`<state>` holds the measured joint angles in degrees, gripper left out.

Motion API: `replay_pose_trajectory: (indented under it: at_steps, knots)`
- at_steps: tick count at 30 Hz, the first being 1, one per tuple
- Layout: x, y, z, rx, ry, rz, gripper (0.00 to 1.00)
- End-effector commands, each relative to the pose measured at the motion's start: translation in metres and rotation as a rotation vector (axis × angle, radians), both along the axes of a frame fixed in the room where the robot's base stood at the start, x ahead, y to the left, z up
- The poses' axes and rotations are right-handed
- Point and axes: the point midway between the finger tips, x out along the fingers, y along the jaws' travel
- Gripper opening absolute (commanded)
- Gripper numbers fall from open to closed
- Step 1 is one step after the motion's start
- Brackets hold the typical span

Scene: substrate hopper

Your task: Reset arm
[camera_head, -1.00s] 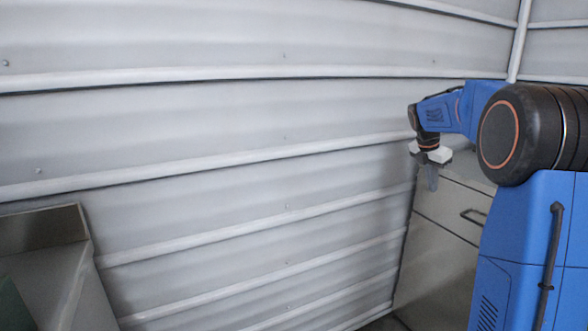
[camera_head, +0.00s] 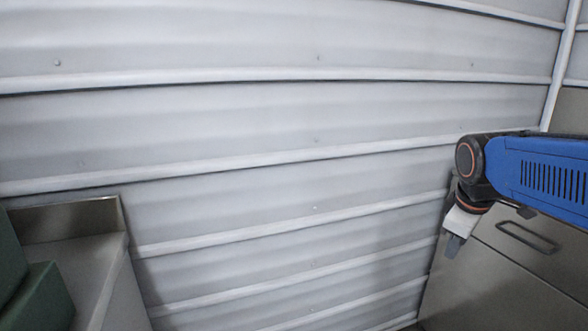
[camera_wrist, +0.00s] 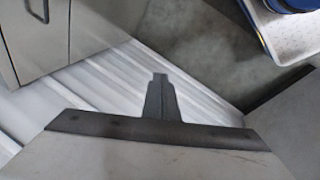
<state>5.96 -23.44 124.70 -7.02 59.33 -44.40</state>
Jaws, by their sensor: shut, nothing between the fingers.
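My gripper (camera_head: 455,243) hangs from the blue arm at the right of the head view and points down and slightly left. It is in front of the ribbed wall and a grey cabinet. In the wrist view the dark fingers (camera_wrist: 159,96) are together, with nothing between them. The gripper appears apart from the wall and cabinet, though the exact gap is hard to tell.
The grey cabinet (camera_head: 490,290) with a handle stands at lower right; it also shows in the wrist view (camera_wrist: 75,35). A counter (camera_head: 75,262) with green objects (camera_head: 45,300) is at lower left. The ribbed wall (camera_head: 250,130) spans the back.

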Motion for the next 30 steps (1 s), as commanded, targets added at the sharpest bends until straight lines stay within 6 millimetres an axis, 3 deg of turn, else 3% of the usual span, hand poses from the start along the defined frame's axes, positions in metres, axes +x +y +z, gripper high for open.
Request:
replay_pose_trajectory:
  at_steps: [1, 9, 15, 21, 30]
  knots:
    - [-0.017, 0.008, -0.005, 0.029, -0.018, -0.048, 0.00]
    - [-0.094, 0.042, -0.045, 0.209, -0.091, -0.345, 0.00]
    - [-0.139, 0.059, -0.077, 0.327, -0.121, -0.532, 0.00]
    - [-0.158, 0.066, -0.093, 0.385, -0.131, -0.625, 0.00]
    - [-0.159, 0.066, -0.095, 0.389, -0.132, -0.633, 0.00]
